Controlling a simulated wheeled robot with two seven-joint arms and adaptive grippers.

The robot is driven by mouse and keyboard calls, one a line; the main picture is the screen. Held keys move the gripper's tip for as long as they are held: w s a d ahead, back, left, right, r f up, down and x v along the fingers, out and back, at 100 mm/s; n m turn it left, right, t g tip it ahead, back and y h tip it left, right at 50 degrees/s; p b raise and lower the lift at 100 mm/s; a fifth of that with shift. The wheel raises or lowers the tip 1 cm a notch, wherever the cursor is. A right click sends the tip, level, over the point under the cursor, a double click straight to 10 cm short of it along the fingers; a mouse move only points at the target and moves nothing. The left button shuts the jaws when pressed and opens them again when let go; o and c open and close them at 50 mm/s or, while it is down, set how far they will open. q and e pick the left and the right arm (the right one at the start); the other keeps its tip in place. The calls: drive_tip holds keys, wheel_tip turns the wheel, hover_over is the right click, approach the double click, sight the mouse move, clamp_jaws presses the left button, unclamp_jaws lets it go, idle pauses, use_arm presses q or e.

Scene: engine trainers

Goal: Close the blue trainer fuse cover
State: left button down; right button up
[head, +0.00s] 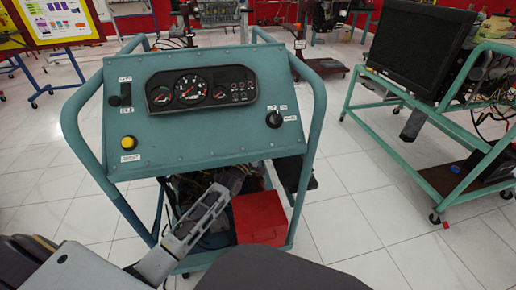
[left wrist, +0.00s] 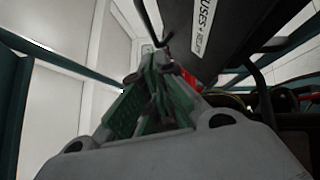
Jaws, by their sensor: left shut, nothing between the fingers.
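The blue trainer (head: 210,135) stands in front of me in the head view, with a sloped gauge panel on a tubular frame. In the left wrist view a black fuse cover (left wrist: 225,40) with a white "FUSES + RELAY" label hangs tilted at the upper right. In the head view a dark flap (head: 297,177) at the trainer's right side may be this cover; I cannot tell. My left gripper (left wrist: 152,62) is shut and empty, its tips beside and below the cover's edge; contact is unclear. In the head view my left arm reaches under the panel. My right gripper is not visible.
A red box (head: 258,218) sits low inside the trainer frame, beside dark engine parts and wiring. The frame's tubes (head: 312,120) bound both sides. Another trainer with a black screen (head: 420,50) stands at the right. White tiled floor lies open between them.

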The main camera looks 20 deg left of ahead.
use_arm(q)
drive_tip(key=d, duration=0.1)
drive_tip(key=w+d, duration=0.1)
drive_tip(key=d+b, duration=0.1)
drive_tip(key=shift+w+r, duration=0.35)
drive_tip(key=shift+w, duration=0.05)
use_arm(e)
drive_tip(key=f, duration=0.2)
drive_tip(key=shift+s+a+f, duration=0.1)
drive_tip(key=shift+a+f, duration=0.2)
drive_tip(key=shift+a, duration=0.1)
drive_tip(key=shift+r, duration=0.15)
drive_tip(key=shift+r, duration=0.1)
